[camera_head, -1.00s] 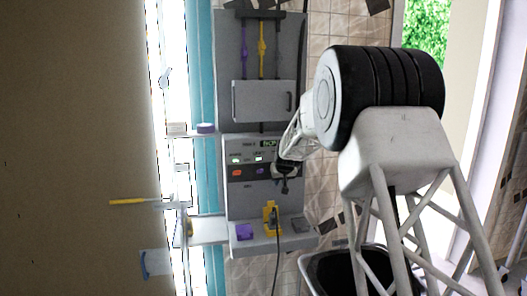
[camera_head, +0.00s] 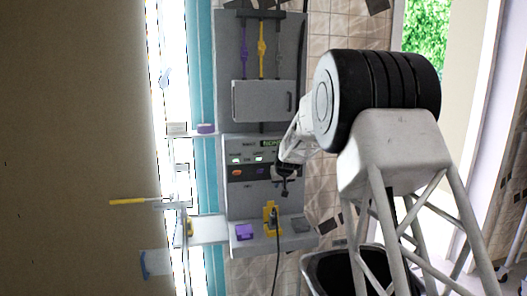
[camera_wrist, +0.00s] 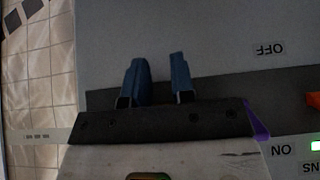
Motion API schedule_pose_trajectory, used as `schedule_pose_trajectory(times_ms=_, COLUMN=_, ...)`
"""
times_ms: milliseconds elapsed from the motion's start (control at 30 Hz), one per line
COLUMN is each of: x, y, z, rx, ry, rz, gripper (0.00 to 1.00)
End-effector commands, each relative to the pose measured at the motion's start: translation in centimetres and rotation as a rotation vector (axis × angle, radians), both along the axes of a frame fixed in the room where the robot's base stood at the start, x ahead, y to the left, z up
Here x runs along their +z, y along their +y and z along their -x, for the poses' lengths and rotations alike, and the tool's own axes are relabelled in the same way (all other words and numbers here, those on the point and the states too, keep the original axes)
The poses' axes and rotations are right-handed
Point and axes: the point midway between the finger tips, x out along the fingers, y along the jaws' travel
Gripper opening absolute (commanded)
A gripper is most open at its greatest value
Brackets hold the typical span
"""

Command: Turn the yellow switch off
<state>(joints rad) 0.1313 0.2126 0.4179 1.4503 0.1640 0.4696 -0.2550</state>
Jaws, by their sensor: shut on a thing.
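My gripper (camera_head: 285,186) is at the right part of the grey switch panel (camera_head: 240,147) in the head view. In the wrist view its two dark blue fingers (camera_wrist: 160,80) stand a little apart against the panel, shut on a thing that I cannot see. No yellow switch shows on this panel; the spot at my gripper is covered. A purple switch (camera_head: 260,170) and an orange switch (camera_head: 237,172) are to the left of my gripper. In the wrist view, purple shows just beside my gripper body, with an OFF label (camera_wrist: 269,48) and an ON label (camera_wrist: 281,151) nearby.
Above are a grey cabinet door (camera_head: 262,101) and a yellow slider-like part (camera_head: 262,50). Below, a ledge (camera_head: 259,247) bears a purple block (camera_head: 244,232) and a yellow piece (camera_head: 270,217) with a black cable. A dark bin (camera_head: 322,268) stands at lower right.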

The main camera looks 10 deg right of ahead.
Motion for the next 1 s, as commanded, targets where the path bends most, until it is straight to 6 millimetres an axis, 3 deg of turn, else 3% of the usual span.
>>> schedule_pose_trajectory(times_ms=1000, x=-1.06, y=0.01, z=-0.1, rx=0.001, ry=0.005, rz=-0.001, gripper=0.0)
